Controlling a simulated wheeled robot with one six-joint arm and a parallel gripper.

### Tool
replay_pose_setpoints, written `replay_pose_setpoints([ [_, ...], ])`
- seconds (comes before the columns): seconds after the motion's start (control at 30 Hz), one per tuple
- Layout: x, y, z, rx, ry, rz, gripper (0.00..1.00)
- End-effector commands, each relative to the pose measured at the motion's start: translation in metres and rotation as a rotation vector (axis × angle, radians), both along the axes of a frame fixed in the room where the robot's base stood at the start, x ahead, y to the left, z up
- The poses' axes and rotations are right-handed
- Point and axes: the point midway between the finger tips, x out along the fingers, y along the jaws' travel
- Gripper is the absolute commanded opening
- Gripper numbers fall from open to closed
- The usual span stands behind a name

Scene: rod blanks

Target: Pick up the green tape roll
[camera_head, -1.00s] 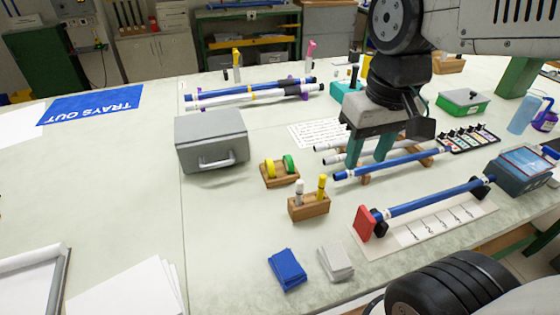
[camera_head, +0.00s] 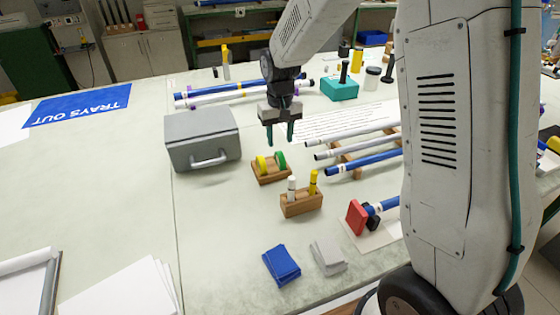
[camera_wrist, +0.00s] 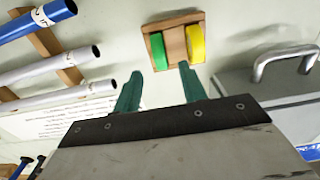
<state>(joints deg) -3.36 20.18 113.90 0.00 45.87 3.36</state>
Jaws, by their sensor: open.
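The green tape roll (camera_head: 281,160) stands upright in a small wooden holder (camera_head: 272,177), with a yellow tape roll (camera_head: 262,165) to its left. In the wrist view the green tape roll (camera_wrist: 158,51) is on the left of the holder and the yellow one (camera_wrist: 195,43) on the right. My gripper (camera_head: 280,143) is open and empty, its teal fingers pointing down above and just behind the holder. In the wrist view its two fingertips (camera_wrist: 158,71) show below the holder and apart from the green roll.
A grey case (camera_head: 203,138) with a handle stands close to the left of the holder. A wooden block (camera_head: 301,204) with white and yellow markers stands in front. Rods on a rack (camera_head: 350,160) lie to the right. Blue cloths (camera_head: 281,265) and grey cloths (camera_head: 328,256) lie nearer; the table's left is mostly clear.

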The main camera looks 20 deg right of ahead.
Motion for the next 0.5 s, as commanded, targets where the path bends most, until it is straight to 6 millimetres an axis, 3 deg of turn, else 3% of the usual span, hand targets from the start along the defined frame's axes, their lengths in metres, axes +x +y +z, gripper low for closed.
replay_pose_setpoints([
  [0.5, 0.002, -0.001, -0.067, 0.0, 0.003, 0.0, 0.42],
])
